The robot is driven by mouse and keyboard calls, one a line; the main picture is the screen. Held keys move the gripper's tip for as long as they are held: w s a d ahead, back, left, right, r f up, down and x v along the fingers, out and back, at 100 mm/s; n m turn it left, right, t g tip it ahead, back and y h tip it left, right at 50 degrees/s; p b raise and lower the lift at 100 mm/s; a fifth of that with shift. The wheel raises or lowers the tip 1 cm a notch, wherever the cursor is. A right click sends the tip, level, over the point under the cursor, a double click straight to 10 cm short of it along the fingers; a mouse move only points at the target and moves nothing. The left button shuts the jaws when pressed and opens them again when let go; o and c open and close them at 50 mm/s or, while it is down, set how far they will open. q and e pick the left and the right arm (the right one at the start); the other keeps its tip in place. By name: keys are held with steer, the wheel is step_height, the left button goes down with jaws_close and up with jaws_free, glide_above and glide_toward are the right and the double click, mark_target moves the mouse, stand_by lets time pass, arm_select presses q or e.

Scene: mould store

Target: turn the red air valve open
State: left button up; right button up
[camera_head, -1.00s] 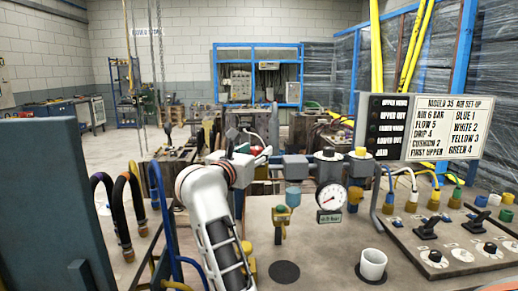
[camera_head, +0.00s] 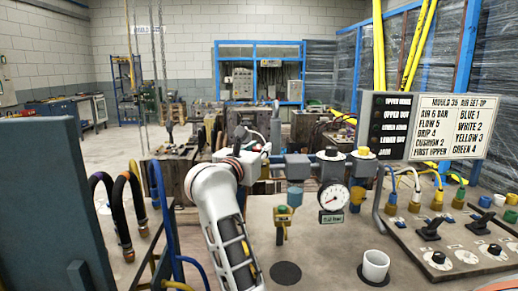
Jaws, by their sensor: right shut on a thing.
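The red air valve (camera_head: 266,156) shows only as a small patch of red, on the pipe run at the back of the bench. My right gripper (camera_head: 254,150) is at the valve and shut on it; the fingers are small, and my wrist hides part of the contact. How far the handle is turned cannot be made out. A round pressure gauge (camera_head: 332,198) with a white dial stands to the right on the same pipe run, a small display below it. My left gripper is not in view.
A yellow-and-green fitting (camera_head: 282,222) and a white cup (camera_head: 375,266) stand on the bench in front. A sloped control panel (camera_head: 452,240) and a sign (camera_head: 446,127) are at the right. Hoses (camera_head: 126,205) arch at the left beside a dark panel (camera_head: 50,210).

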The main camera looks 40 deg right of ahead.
steer(key=shift+s+r+n+t+y+p, duration=0.1)
steer(key=shift+r+n+t+y+p, duration=0.1)
steer(key=shift+n+t+y+p, duration=0.7)
steer(key=n+t+y+p, duration=0.1)
steer(key=n+t+y, duration=0.1)
steer(key=shift+d+t+y, duration=0.1)
steer(key=shift+t+y, duration=0.2)
steer(key=shift+t, duration=0.1)
steer(key=shift+n+t+y+p, duration=0.3)
steer(key=shift+n+y, duration=0.2)
steer(key=shift+f+n+t+y, duration=0.2)
steer(key=shift+n+t+y, duration=0.45)
steer(key=shift+y, duration=0.35)
steer(key=shift+f+n+t+y, duration=0.1)
steer(key=shift+n+t+y, duration=0.25)
steer(key=shift+n+y, duration=0.6)
steer(key=shift+y, duration=0.55)
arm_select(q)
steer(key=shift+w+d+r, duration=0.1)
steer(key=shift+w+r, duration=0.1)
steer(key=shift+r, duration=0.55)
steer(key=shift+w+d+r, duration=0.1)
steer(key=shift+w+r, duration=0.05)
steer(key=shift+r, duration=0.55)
arm_select(e)
steer(key=shift+n+y, duration=0.3)
